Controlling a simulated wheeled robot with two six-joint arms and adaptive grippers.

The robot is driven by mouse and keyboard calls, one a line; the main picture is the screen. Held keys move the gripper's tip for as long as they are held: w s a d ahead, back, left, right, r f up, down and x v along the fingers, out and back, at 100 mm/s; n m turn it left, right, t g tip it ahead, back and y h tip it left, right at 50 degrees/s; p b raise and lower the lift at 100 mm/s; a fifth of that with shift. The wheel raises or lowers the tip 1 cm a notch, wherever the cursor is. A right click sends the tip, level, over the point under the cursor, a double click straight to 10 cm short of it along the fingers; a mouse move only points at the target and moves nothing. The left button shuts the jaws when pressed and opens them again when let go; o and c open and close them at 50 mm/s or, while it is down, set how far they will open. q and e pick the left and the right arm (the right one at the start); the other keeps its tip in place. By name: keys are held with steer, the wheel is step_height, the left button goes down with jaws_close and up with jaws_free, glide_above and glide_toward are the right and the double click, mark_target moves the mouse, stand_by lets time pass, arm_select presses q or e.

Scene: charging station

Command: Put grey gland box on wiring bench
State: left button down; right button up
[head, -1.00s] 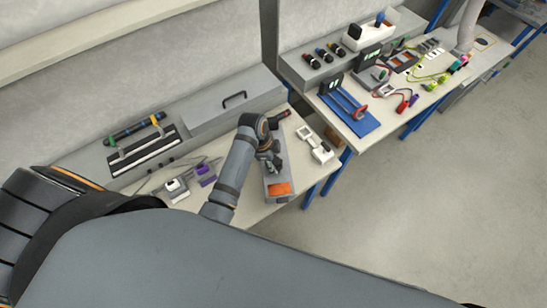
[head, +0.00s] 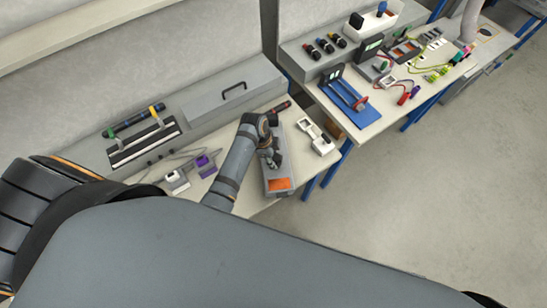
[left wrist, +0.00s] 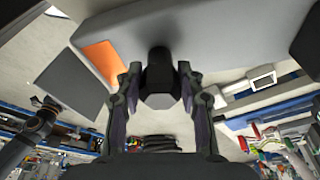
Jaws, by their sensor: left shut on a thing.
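The grey gland box (head: 276,174), a long grey box with an orange patch near its front end, is at the right part of the near bench (head: 250,203). My left gripper (head: 270,158) reaches down over it and partly hides it. In the left wrist view, my left gripper (left wrist: 160,78) is shut on the dark round gland (left wrist: 159,75) of the box, whose grey face and orange patch (left wrist: 103,62) fill the top. I cannot tell whether the box touches the bench. My right gripper is not in view.
A white device (head: 315,136) lies close right of the box. A purple-topped part (head: 205,165) and a white part (head: 177,180) lie left of my arm. A second bench (head: 375,120) with a blue stand (head: 348,94) is beyond a gap. The floor at right is clear.

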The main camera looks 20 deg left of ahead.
arm_select(q)
steer(key=shift+f, duration=0.35)
steer(key=c, duration=0.8)
jaws_free()
steer(key=shift+o, duration=0.2)
steer(key=v, duration=1.2)
